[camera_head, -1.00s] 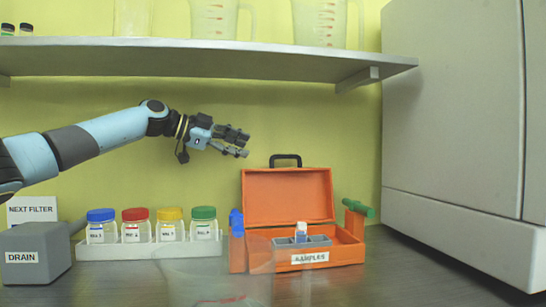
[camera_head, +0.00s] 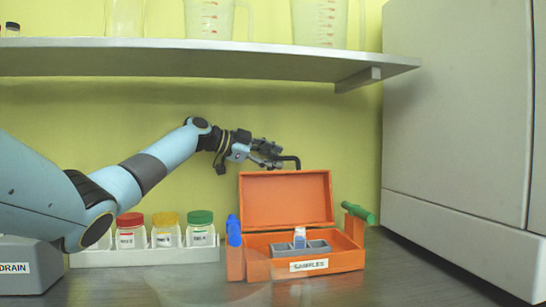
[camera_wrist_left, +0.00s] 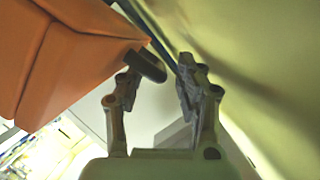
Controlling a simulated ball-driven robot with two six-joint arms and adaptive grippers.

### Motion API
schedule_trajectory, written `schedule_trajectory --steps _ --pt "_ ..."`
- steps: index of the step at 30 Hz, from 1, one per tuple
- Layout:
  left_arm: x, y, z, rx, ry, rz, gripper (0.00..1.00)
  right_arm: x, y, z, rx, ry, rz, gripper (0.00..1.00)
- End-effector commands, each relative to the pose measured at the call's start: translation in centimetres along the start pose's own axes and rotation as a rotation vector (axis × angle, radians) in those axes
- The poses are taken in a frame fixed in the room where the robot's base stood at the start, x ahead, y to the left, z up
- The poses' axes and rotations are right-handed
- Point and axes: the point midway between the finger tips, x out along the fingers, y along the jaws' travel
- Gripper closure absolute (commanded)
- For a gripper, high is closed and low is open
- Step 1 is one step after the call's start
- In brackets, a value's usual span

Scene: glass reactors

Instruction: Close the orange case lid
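The orange case (camera_head: 258,270), labelled SAMPLES, stands on the bench with its lid (camera_head: 285,200) raised nearly upright behind it. A black handle (camera_head: 293,160) tops the lid. My left gripper (camera_head: 278,156) is at the lid's top edge, beside or overlapping the handle; touching cannot be told. In the left wrist view my gripper (camera_wrist_left: 158,68) has its fingers spread, with the orange lid (camera_wrist_left: 80,65) to the left and the dark handle (camera_wrist_left: 149,65) near the left finger. A grey insert (camera_head: 318,246) with a white-and-blue vial (camera_head: 299,238) sits inside the case. My right gripper is not seen.
A white rack (camera_head: 190,256) with several capped jars stands left of the case, partly behind my left arm. A blue item (camera_head: 234,230) and a green-ended handle (camera_head: 358,212) flank the case. A shelf (camera_head: 200,61) runs above; a grey cabinet (camera_head: 455,120) stands right.

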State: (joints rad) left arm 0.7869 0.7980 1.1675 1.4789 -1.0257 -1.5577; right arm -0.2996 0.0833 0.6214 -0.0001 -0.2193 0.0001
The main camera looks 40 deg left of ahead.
Motion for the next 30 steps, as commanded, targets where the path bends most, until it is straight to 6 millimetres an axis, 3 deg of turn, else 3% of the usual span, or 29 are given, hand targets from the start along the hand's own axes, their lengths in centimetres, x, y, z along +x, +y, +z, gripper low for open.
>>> schedule_trajectory --steps 8,16,30 --pt "0.11 -0.01 -0.01 0.001 0.000 0.000 0.65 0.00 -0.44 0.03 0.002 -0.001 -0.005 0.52" --pt "0.09 -0.02 0.00 0.001 0.000 0.000 1.00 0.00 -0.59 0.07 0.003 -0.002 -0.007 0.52" --pt "0.06 0.08 -0.01 0.006 -0.001 -0.002 1.00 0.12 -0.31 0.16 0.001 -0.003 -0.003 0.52"
